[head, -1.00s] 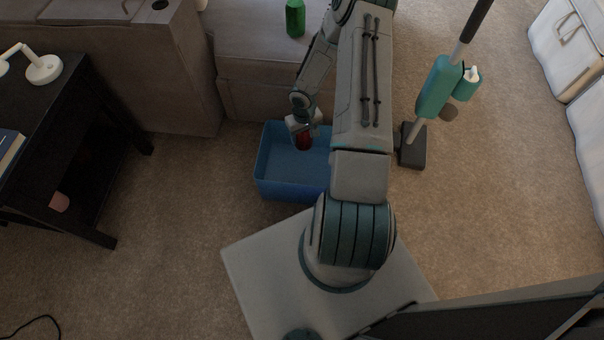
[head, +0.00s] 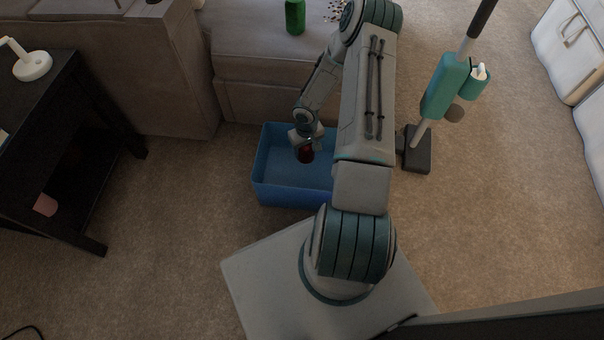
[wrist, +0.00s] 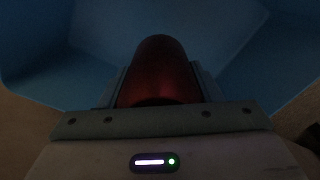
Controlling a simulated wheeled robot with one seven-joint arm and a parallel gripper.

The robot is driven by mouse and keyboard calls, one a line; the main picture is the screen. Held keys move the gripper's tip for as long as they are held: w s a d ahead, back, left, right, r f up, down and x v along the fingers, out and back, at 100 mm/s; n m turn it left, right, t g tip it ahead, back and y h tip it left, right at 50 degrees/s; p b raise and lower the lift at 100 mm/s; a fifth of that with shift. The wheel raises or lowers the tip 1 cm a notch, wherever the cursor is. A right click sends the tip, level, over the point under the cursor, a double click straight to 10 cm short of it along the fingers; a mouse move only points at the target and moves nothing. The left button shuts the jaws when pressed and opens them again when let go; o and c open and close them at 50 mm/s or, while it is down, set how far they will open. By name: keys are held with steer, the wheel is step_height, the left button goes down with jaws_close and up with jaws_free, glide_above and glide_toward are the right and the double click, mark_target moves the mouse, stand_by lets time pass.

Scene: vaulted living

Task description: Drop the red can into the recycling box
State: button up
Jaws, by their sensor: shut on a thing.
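The blue recycling box (head: 285,193) stands on the carpet in front of the sofa, partly hidden by my arm. My gripper (head: 305,147) is over the box's interior and is shut on the red can (head: 305,155). In the wrist view the red can (wrist: 158,72) sits between the fingers of my gripper (wrist: 158,92), with the blue walls of the box (wrist: 225,35) around it. The picture is dark, and I cannot tell whether the can touches the box floor.
A green can (head: 295,16) stands on the sofa seat (head: 240,45). A black side table (head: 70,130) is at the left. A teal stick vacuum (head: 445,85) stands to the right of my arm. Carpet on both sides is open.

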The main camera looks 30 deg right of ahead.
steer(key=o, duration=1)
steer(key=shift+r, duration=0.1)
step_height(320, 180, up, 14)
steer(key=p, duration=0.5)
steer(key=shift+p, duration=0.35)
